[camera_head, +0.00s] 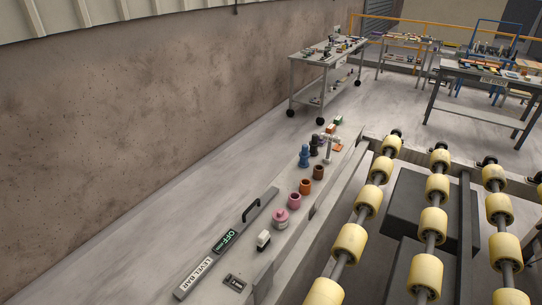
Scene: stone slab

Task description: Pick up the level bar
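The level bar (208,264) is a long grey bar lying flat on the stone slab in the head view, lower left of centre. It bears a white label reading "LEVEL BAR" and a dark display with green "OFF" text. A black handle (251,210) stands up near its far end. Neither of my grippers shows in this view, and nothing touches the bar.
Beside the bar are a small dark device (236,283), a white-topped block (263,240) and a pink jar (280,217). Several cups and a blue figure (304,155) stand farther back. Yellow rollers (348,243) fill the right. A wheeled cart (322,78) stands behind.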

